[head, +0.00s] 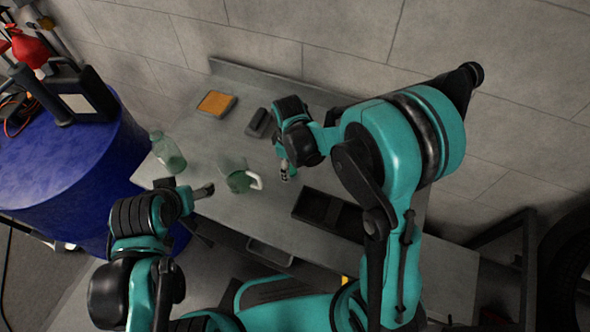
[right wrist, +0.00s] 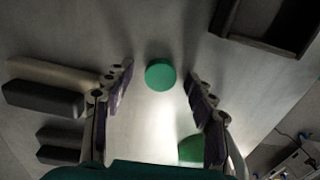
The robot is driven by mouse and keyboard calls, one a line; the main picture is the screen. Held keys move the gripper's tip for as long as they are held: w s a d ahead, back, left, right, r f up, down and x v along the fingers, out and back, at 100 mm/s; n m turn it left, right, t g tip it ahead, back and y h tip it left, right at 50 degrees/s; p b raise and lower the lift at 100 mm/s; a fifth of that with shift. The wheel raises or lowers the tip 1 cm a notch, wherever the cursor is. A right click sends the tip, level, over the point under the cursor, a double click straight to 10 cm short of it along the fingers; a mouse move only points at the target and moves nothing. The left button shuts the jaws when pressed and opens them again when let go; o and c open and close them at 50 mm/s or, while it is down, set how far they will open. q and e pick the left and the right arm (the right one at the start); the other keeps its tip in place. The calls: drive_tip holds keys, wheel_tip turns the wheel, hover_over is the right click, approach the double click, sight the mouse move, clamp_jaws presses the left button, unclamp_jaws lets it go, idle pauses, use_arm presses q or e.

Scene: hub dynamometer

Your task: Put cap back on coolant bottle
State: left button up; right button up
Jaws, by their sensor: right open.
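A green round cap (right wrist: 160,75) lies on the grey workbench, between and just beyond the fingertips of my right gripper (right wrist: 160,88) in the right wrist view. This gripper is open and empty; in the head view (head: 287,172) it points down over the bench, and the cap is not visible there. A clear bottle with green liquid (head: 168,153) stands on the bench's left side. A translucent jug with a white handle and green contents (head: 240,181) stands between the two grippers. My left gripper (head: 205,190) is left of the jug; its finger opening is unclear.
A dark open tray (head: 330,213) lies right of the jug. An orange-topped block (head: 216,104) and a dark block (head: 257,123) lie at the back. A blue drum (head: 60,165) stands left of the workbench (head: 205,150). Another green object (right wrist: 192,149) is partly hidden by the right finger.

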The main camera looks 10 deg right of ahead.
sight(292, 171)
drive_tip(key=c, duration=0.8)
drive_tip(key=shift+r, duration=0.1)
drive_tip(key=shift+r+p, duration=0.3)
drive_tip(key=shift+r, duration=0.2)
drive_tip(key=r+p, duration=0.1)
drive_tip(key=r, duration=0.1)
drive_tip(key=s+r, duration=0.1)
drive_tip(key=shift+r+p, duration=0.4)
use_arm(q)
wheel_tip(292, 171, up, 6)
drive_tip(key=p, duration=0.3)
use_arm(e)
drive_tip(key=s+r, duration=0.2)
drive_tip(key=s, duration=0.1)
drive_tip(key=s+d+r, duration=0.1)
drive_tip(key=s+r, duration=0.1)
drive_tip(key=s, duration=0.2)
drive_tip(key=s+d+r, duration=0.1)
drive_tip(key=s+r, duration=0.1)
drive_tip(key=s, duration=0.1)
drive_tip(key=shift+s+d, duration=0.1)
drive_tip(key=shift+s, duration=0.15)
use_arm(q)
drive_tip(key=shift+c, duration=0.2)
